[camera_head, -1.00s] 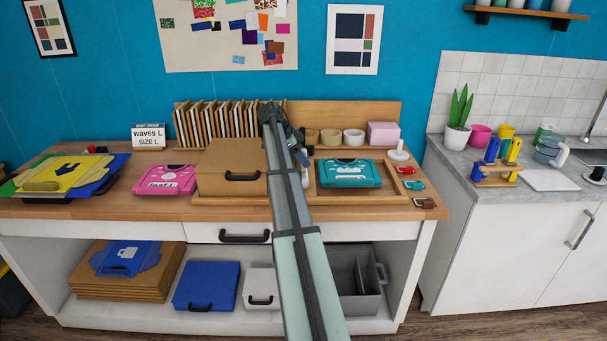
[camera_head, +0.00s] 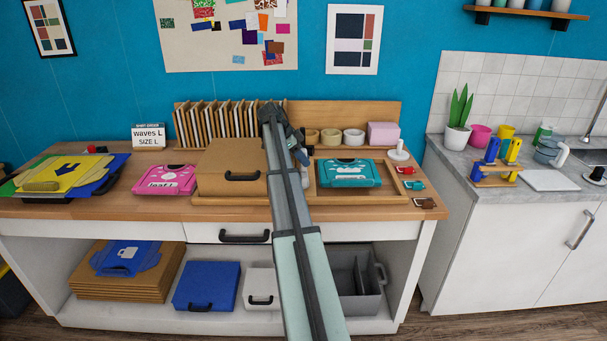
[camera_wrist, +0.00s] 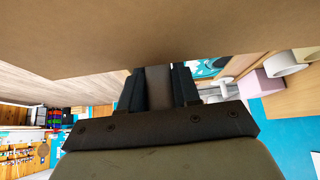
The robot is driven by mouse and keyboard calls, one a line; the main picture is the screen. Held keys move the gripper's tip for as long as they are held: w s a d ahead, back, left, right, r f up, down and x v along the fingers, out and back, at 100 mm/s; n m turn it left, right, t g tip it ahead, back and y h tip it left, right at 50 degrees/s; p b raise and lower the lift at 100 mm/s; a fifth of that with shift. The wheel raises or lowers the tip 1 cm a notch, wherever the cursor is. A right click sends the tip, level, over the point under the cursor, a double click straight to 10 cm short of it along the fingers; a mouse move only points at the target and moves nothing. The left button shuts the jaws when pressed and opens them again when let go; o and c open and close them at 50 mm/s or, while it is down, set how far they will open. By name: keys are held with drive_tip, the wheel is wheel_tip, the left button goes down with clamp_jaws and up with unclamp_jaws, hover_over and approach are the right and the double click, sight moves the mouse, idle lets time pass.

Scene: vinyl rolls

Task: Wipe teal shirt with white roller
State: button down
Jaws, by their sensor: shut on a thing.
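The teal shirt (camera_head: 348,173) lies folded with a light print, on the wooden tray to the right of a brown box. My gripper (camera_head: 299,153) is low beside the box's right side, left of the shirt, mostly hidden behind my arm. A small pale part shows at its tip, but I cannot tell whether this is the white roller. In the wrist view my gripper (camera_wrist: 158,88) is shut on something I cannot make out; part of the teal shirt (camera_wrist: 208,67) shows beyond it. The white roller is not clearly identifiable.
The brown box (camera_head: 231,165) stands close to my gripper; a broad brown surface (camera_wrist: 150,35) fills the top of the wrist view. A pink shirt (camera_head: 164,180) lies left. Round tubs (camera_head: 353,136) and a pink box (camera_head: 383,133) stand behind the tray. Small tags (camera_head: 414,185) lie right.

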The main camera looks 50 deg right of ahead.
drive_tip(key=shift+r, duration=0.15)
drive_tip(key=shift+r, duration=3.35)
drive_tip(key=c, duration=1.4)
unclamp_jaws()
clamp_jaws()
